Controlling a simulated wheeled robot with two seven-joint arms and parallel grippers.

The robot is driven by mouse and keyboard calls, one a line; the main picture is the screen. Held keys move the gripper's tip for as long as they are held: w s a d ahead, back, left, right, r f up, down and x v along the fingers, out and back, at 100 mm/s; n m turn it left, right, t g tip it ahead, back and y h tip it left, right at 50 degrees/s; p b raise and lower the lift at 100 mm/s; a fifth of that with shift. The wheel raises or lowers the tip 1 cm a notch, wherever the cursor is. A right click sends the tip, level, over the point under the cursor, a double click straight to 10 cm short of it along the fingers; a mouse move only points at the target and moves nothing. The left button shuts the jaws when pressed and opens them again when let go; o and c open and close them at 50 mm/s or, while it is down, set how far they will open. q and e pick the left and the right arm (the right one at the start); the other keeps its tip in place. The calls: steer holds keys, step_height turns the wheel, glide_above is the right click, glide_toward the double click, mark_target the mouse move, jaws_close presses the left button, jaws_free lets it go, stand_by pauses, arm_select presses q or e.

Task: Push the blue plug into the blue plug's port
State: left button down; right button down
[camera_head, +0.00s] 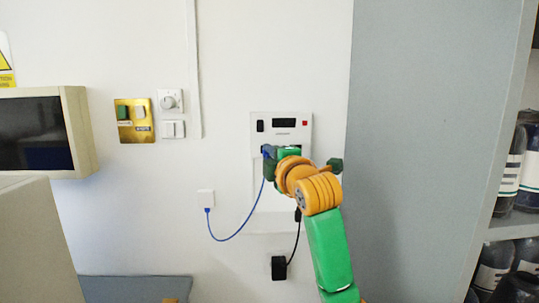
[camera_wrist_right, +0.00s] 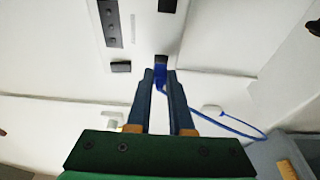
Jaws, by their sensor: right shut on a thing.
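The blue plug (camera_wrist_right: 160,77) is between the fingertips of my right gripper (camera_wrist_right: 161,84), which is shut on it. In the wrist view its front end meets a dark port opening (camera_wrist_right: 161,61) on the white wall panel; I cannot tell how far in it sits. In the head view the right gripper (camera_head: 268,160) is at the panel's lower left, and the blue plug (camera_head: 268,152) shows only in part. A blue cable (camera_head: 233,238) hangs from it in a loop to a small white wall box (camera_head: 206,198). My left gripper is not in view.
The white panel (camera_head: 258,119) has a dark display (camera_head: 284,123) and a red button (camera_head: 305,123). Another dark opening (camera_wrist_right: 121,66) is beside the port. A black plug (camera_head: 278,267) with a black cable is below. A grey cabinet side (camera_head: 430,150) stands at the right.

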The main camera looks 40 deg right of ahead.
steer(key=shift+w+d+p, duration=0.25)
steer(key=shift+w+p, duration=0.15)
steer(key=shift+w, duration=0.1)
stand_by(0.3)
steer(key=c, duration=0.7)
jaws_free()
steer(key=b+v, duration=0.3)
steer(key=v, duration=0.4)
steer(key=shift+b, duration=0.3)
steer(key=shift+s, duration=0.1)
